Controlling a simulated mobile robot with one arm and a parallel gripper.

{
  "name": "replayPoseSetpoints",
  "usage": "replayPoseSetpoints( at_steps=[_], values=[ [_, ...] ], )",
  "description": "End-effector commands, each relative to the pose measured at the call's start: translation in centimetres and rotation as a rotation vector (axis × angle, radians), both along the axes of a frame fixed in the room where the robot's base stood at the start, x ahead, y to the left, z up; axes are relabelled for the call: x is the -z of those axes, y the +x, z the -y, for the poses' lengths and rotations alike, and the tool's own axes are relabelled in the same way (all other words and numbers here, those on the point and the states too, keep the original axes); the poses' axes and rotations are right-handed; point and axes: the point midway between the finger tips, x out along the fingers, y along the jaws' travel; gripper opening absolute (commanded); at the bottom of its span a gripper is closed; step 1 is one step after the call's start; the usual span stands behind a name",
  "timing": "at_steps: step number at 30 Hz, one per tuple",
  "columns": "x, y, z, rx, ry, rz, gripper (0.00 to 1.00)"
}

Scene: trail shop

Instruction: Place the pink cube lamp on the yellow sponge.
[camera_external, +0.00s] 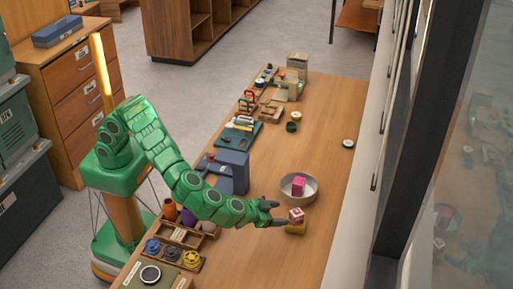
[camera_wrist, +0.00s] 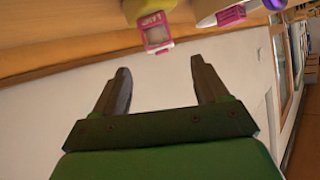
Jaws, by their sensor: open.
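A pink-and-white cube (camera_external: 296,215) with a pale face and lettering, which looks like the pink cube lamp, rests on the yellow sponge (camera_external: 296,229) near the table's right edge. In the wrist view the cube (camera_wrist: 156,32) and the sponge (camera_wrist: 140,8) touch at the top of the picture. My gripper (camera_external: 279,213) is just left of the cube. Its two fingers are spread and empty in the wrist view (camera_wrist: 163,82), apart from the cube.
A round pale bowl (camera_external: 311,191) holding another pink cube (camera_external: 298,187) stands just behind the sponge. A blue-grey box (camera_external: 234,171) and wooden trays (camera_external: 185,236) lie along the left edge.

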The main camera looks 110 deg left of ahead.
Motion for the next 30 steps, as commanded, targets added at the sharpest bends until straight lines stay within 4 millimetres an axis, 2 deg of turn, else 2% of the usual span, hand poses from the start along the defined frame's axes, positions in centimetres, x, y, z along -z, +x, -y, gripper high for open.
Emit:
replayPoseSetpoints(
  at_steps=[9, 13, 16, 20, 23, 30],
  values=[
    [-1.1, -1.4, 1.4, -0.002, 0.000, 0.002, 0.74],
    [-1.2, -1.5, 1.4, -0.002, 0.000, 0.000, 0.74],
    [-1.6, -1.6, 0.7, -0.010, 0.007, -0.006, 0.74],
    [-3.4, -2.3, -2.1, -0.040, 0.037, -0.038, 0.74],
    [-5.5, -3.5, -5.5, -0.080, 0.069, -0.082, 0.74],
    [-10.1, -7.8, -13.3, -0.170, 0.106, -0.209, 0.74]
  ],
)
